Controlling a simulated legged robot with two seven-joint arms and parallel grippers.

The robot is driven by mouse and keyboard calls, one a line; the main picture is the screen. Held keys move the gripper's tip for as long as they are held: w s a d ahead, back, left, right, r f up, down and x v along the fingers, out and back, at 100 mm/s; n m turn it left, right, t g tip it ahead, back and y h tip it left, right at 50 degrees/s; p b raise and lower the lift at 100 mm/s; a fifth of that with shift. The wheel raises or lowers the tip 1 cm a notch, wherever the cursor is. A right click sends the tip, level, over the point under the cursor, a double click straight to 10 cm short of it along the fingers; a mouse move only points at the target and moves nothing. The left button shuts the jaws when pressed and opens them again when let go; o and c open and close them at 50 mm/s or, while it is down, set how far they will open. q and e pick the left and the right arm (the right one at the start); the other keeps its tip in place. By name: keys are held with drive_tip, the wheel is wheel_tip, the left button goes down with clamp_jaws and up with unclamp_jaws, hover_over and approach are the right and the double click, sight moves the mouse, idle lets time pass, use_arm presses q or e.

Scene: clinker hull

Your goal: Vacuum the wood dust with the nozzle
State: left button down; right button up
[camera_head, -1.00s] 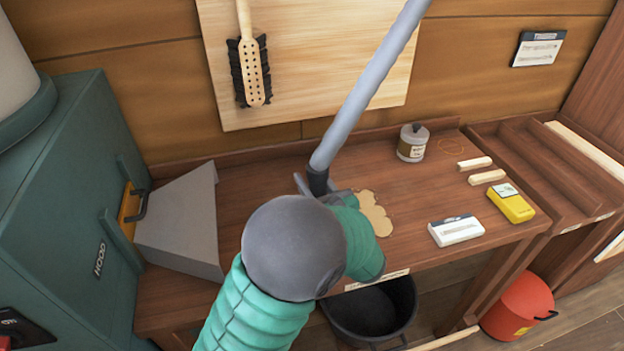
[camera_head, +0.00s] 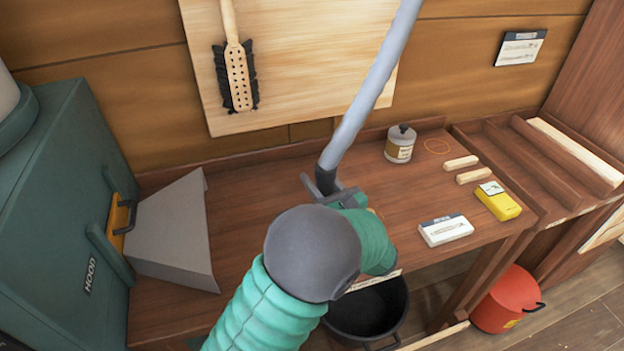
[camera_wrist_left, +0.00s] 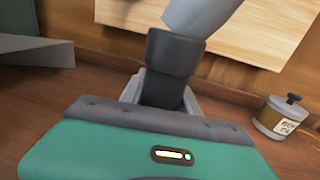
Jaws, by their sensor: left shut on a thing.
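The nozzle (camera_head: 325,180) is a dark end piece on a thick grey hose (camera_head: 368,95) that comes down from above. My left gripper (camera_head: 328,192) is shut on the nozzle just above the bench. In the left wrist view the dark nozzle (camera_wrist_left: 166,80) stands upright between the fingers, and its lower end is hidden by my gripper. Only a small bit of the tan wood dust (camera_head: 373,212) shows at the right side of my left wrist; the rest is hidden behind my arm. My right gripper is not in view.
A grey metal hood (camera_head: 172,235) stands left on the bench. A labelled jar (camera_head: 400,145), wood strips (camera_head: 460,163), a yellow box (camera_head: 498,200) and a white box (camera_head: 446,230) lie to the right. A black bucket (camera_head: 368,310) and a red bucket (camera_head: 507,298) stand below.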

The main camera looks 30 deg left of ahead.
use_arm(q)
drive_tip(key=shift+w+d+r, duration=0.1)
drive_tip(key=shift+w+d, duration=0.7)
drive_tip(key=shift+d, duration=0.1)
drive_tip(key=shift+w+d+p, duration=0.45)
drive_tip(key=shift+w+d, duration=0.3)
drive_tip(key=shift+w, duration=0.25)
drive_tip(key=shift+w+d+p, duration=0.45)
drive_tip(key=shift+w+d, duration=1.35)
drive_tip(key=shift+w, duration=0.3)
drive_tip(key=shift+s+d, duration=0.1)
